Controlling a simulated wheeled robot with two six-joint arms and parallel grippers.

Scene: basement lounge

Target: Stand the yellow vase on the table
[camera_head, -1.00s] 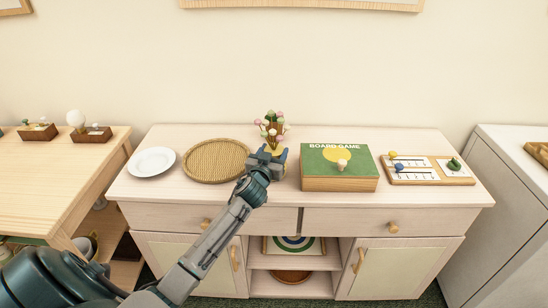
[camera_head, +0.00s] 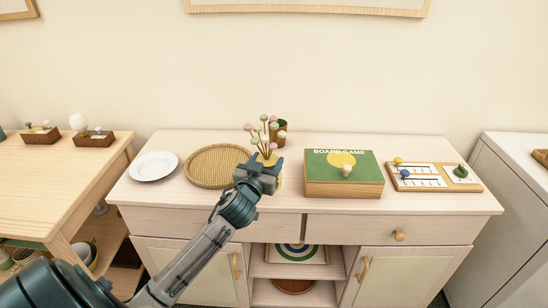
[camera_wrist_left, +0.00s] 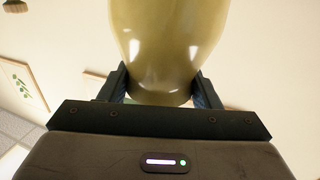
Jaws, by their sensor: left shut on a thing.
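The yellow vase (camera_head: 268,160) holds several pink, green and white ball-shaped flowers on stems. My left gripper (camera_head: 264,168) is shut on it, over the front part of the sideboard top, and hides most of its body. In the left wrist view the vase (camera_wrist_left: 170,45) fills the space between the two fingers (camera_wrist_left: 160,88). The table here is a pale wooden sideboard (camera_head: 400,148). Whether the vase touches its top I cannot tell. My right gripper is not in view.
A brown cup (camera_head: 279,128) stands behind the vase. A woven round tray (camera_head: 212,168) and a white plate (camera_head: 154,166) lie to the left. A green board game box (camera_head: 343,186) is close on the right, with a game board (camera_head: 433,184) beyond it.

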